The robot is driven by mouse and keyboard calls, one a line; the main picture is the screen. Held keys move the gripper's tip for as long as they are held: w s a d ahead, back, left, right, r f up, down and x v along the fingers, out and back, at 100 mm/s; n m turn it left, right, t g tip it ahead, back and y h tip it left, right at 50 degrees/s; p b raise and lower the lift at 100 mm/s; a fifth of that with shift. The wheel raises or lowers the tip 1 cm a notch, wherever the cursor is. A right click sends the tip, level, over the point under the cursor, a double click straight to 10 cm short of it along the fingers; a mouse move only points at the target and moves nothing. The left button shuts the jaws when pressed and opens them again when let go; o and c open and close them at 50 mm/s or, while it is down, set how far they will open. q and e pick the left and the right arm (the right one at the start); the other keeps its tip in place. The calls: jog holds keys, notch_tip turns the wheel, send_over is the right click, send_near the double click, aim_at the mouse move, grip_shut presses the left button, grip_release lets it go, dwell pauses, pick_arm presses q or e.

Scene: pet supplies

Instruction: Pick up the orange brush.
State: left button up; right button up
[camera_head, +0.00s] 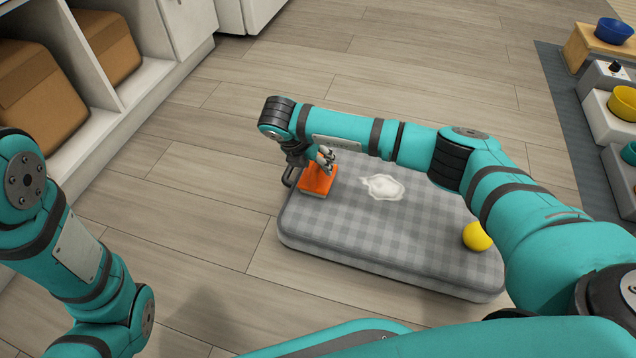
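The orange brush (316,182) lies at the far left corner of a grey checked pet bed (350,245). A dark handle-like part shows at its left, over the bed's edge. My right gripper (325,162) is right over the brush's far side, pointing down. It overlaps the brush in the picture; I cannot tell whether it touches it or whether its fingers are open or shut. My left arm shows at the left, but its gripper is out of view.
A white crumpled thing (382,187) and a yellow ball (477,236) are on the bed. Shelves with brown boxes (40,100) stand at the far left. Bowls (622,103) on stands line a dark mat (562,110) at the right. The wooden floor (190,190) around the bed's left is clear.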

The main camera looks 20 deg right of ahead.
jog(key=shift+x, duration=0.85)
jog(key=shift+r, duration=0.1)
grip_shut()
